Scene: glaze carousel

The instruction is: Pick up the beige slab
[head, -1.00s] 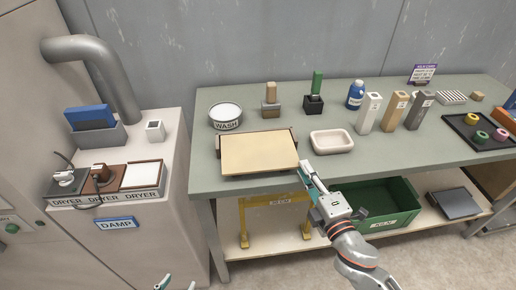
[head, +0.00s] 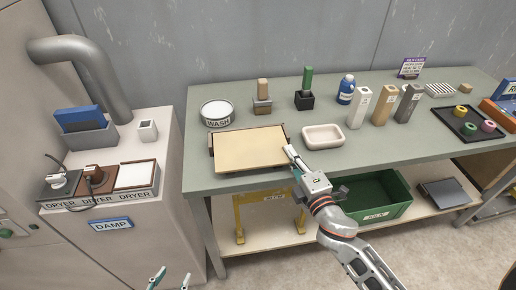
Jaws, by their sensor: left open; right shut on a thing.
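The beige slab (head: 248,148) lies flat at the front of the green-grey table. Dark brown pieces show at its left edge and far right corner. My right gripper (head: 292,155) reaches over the table's front edge and is shut on the slab's right edge, near the front right corner. The slab looks level, and I see no clear gap under it. The fingertips are small here and partly hide that edge. My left gripper (head: 170,280) is open and empty at the bottom of the view, low in front of the dryer cabinet, away from the slab.
A WASH tub (head: 217,123) stands behind the slab's left side. A pale pink basin (head: 323,137) is close to its right. Several upright blocks stand further right, with a dark tray (head: 470,127). A green bin (head: 380,210) is on the shelf below. The dryer cabinet (head: 150,235) is left.

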